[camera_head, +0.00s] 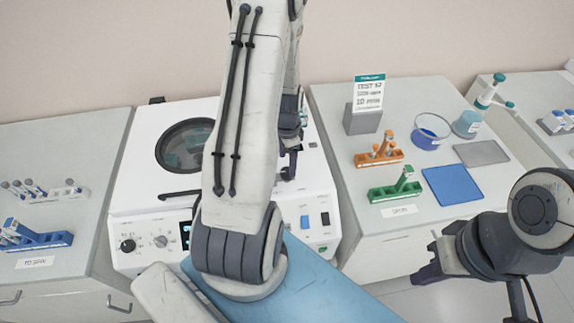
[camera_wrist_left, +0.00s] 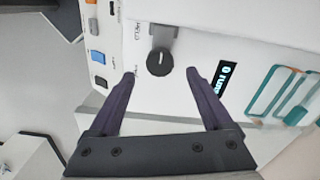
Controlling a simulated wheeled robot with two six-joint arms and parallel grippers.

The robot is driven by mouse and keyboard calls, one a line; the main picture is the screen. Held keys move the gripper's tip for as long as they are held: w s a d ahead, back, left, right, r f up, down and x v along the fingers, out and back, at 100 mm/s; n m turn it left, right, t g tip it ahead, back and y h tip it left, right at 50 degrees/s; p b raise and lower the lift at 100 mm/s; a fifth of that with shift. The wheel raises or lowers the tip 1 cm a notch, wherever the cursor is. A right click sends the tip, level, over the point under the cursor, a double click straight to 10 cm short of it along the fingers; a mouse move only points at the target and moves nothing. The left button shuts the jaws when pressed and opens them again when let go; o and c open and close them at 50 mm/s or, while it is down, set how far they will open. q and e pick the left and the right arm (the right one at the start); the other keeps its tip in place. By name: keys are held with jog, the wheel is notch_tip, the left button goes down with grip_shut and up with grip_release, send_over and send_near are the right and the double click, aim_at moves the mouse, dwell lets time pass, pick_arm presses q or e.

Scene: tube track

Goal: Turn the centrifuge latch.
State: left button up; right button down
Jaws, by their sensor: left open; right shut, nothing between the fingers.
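The white centrifuge (camera_head: 130,225) stands in the middle of the head view, partly hidden by my left arm. In the left wrist view, the latch (camera_wrist_left: 160,62) is a round black knob with a light mark, on a grey plate on the centrifuge's white top. My left gripper (camera_wrist_left: 161,74) is open, its two dark fingertips on either side of the knob with gaps visible. I cannot tell its height above the knob. In the head view my left gripper (camera_head: 289,165) is partly behind my arm. My right gripper (camera_head: 424,277) is shut and empty, at the lower right.
Blue (camera_head: 35,238) and white tube racks stand on the left bench. On the right bench are orange (camera_head: 378,157) and green (camera_head: 396,191) racks, a sign stand (camera_head: 363,118), a glass bowl (camera_head: 431,131) and a blue mat (camera_head: 450,186). The centrifuge's front has knobs, a display and switches.

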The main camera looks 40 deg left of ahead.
aim_at(287, 171)
pick_arm(q)
jog(key=shift+f+p, duration=0.5)
jog(key=shift+f, duration=1.75)
grip_shut()
